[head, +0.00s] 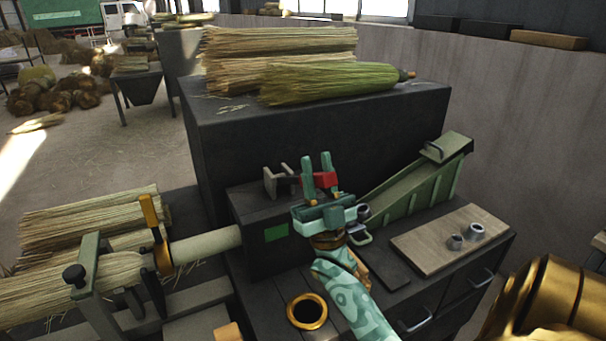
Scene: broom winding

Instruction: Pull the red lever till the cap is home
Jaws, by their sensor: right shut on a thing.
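The red lever (319,181) shows at the end of a pale bracket above the dark machine block (262,238). My right gripper (319,174), teal, reaches up from the bottom centre and is shut on the red lever, a finger to either side. The gripper hides part of the lever and what lies behind it. A pale broom handle (205,245) meets the block's left side. My left gripper is not in view.
A green sloped chute (415,192) stands right of the gripper. A brass-rimmed hole (307,326) is in the bench top at the front. Straw bundles (325,83) lie on the dark cabinet behind. An orange-yellow clamp (155,235) stands at the left.

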